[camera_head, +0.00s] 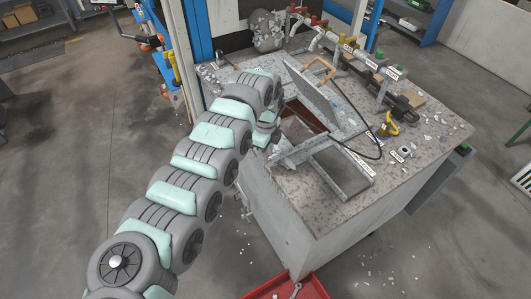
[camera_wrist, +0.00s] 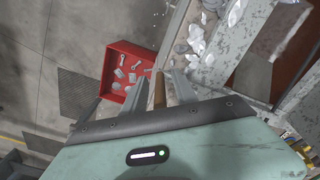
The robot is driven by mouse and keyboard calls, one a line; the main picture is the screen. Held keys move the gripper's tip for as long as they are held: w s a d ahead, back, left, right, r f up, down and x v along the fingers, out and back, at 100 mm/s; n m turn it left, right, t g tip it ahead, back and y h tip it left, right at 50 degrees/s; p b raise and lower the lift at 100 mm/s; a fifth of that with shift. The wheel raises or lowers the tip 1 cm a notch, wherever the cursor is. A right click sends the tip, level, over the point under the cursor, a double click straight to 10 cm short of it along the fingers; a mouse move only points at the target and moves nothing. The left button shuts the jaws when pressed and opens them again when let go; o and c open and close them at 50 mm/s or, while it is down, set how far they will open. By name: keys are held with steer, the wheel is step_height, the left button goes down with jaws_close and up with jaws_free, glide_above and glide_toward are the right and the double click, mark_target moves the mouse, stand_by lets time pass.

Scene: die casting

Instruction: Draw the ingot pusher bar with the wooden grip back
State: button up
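In the wrist view, a brown wooden grip (camera_wrist: 159,90) shows between the two fingers of my gripper (camera_wrist: 160,76). I take it for the grip of the ingot pusher bar. A narrow gap shows on each side of it, so the fingers look open around it. The bar itself cannot be made out. In the head view my arm reaches to the near left side of the furnace bench (camera_head: 345,215), and the arm hides the fingers and the grip. The furnace opening (camera_head: 300,125) lies just right of my wrist.
A raised lid (camera_head: 325,95) with a tan handle (camera_head: 320,66) stands over the opening. Pipes with valves line the bench's back. A red tray (camera_wrist: 127,72) with tools is on the floor; it also shows in the head view (camera_head: 318,281).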

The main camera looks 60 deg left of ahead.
steer(key=shift+c, duration=0.5)
jaws_close()
stand_by(0.8)
